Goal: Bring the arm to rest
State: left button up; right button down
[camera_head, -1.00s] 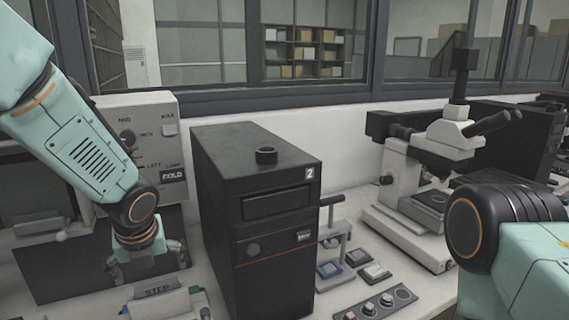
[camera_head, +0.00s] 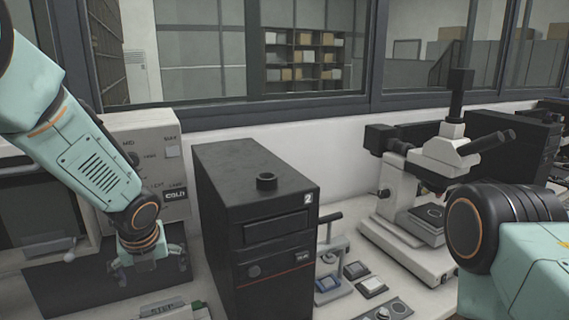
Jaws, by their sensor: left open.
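My left arm comes in from the left, and its gripper (camera_head: 152,277) hangs pointing down in front of the grey press unit, left of the black tower marked 2. Its fingers are spread, with nothing seen between them. My right arm shows only as a dark joint and pale green link at the lower right; its gripper is out of the picture. The grey press unit (camera_head: 160,135) with a dial and a "COLD" label stands behind my left arm, which covers part of it.
The black tower (camera_head: 240,185) stands close to the right of my left gripper. A small hand press (camera_head: 328,262), a microscope (camera_head: 425,190) and a button panel (camera_head: 395,309) stand farther right. A "STEP" block (camera_head: 165,309) lies below my left gripper.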

pick_arm(q)
jog(key=shift+s+r+p, duration=0.1)
jog(key=shift+r+p, duration=0.9)
jog(key=shift+r, duration=1.5)
jog(key=shift+f, duration=0.2)
